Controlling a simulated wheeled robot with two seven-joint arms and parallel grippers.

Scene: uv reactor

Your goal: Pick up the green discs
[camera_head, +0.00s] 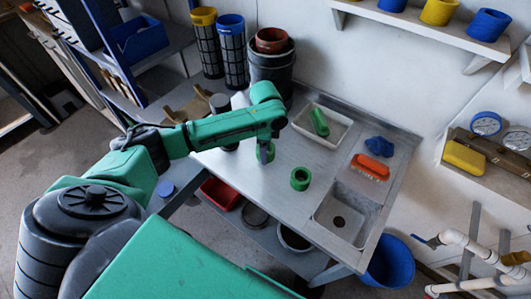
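A green ring-shaped disc (300,179) lies on the metal worktop, with a dark hole in its middle. A second green piece (265,153) shows at the end of my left arm; it looks like another disc, at or just under the fingers. My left gripper (267,143) points down over the worktop, left of the first disc and apart from it. Its fingers are too small and covered to tell whether they are open or shut. A long green object (319,122) lies in a pale tray (340,133) behind. My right gripper is out of view.
The worktop (283,210) is clear in front of the disc. A sink (346,213), an orange brush (371,167) and a blue lump (379,146) are on the right. Dark buckets (272,72) and tall black cylinders stand behind. A blue bin (389,262) is on the floor.

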